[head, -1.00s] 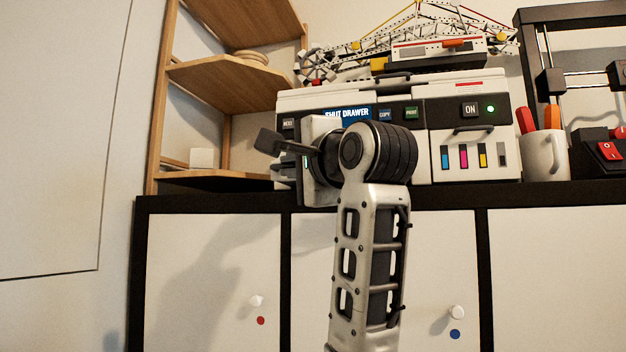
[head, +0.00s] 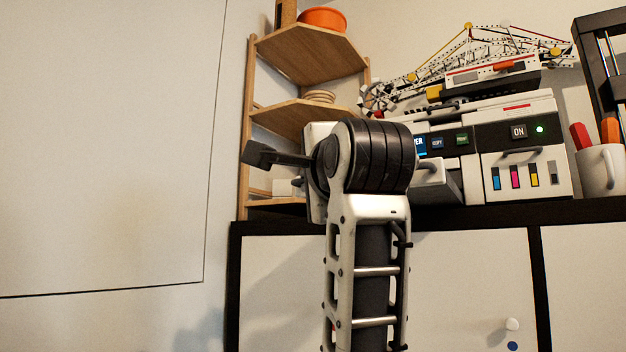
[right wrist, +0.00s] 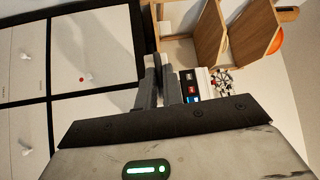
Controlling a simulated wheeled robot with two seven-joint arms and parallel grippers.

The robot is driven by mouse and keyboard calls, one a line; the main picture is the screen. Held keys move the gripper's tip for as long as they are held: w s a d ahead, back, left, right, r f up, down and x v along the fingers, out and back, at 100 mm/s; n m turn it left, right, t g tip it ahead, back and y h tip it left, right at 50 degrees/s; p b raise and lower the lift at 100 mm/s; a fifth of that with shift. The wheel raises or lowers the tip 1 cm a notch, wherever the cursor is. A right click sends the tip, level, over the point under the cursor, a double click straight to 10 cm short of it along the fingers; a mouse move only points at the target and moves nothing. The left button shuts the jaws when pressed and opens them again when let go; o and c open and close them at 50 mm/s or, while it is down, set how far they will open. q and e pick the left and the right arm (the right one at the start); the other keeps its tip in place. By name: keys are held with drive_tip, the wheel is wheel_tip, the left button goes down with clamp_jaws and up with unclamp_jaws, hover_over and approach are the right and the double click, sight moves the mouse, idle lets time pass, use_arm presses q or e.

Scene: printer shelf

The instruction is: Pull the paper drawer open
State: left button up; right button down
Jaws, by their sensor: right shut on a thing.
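The white and black printer (head: 522,108) stands on the cabinet top, its left part hidden by my right arm. The paper drawer (head: 436,174) shows just right of my wrist as a white front with a dark grey side, jutting out from the printer. My right gripper's fingers are hidden behind the wrist in the head view. In the right wrist view the right gripper (right wrist: 160,64) has its fingers close together, shut on the drawer's handle; the handle itself is mostly hidden. My left gripper is not in view.
A wooden corner shelf (head: 300,110) with an orange bowl (head: 323,19) stands left of the printer. A mug (head: 600,168) with pens stands right of it. A crane model (head: 480,65) sits on top. Free room lies in front of the cabinet (head: 450,270).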

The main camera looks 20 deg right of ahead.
drive_tip(key=c, duration=1.8)
unclamp_jaws()
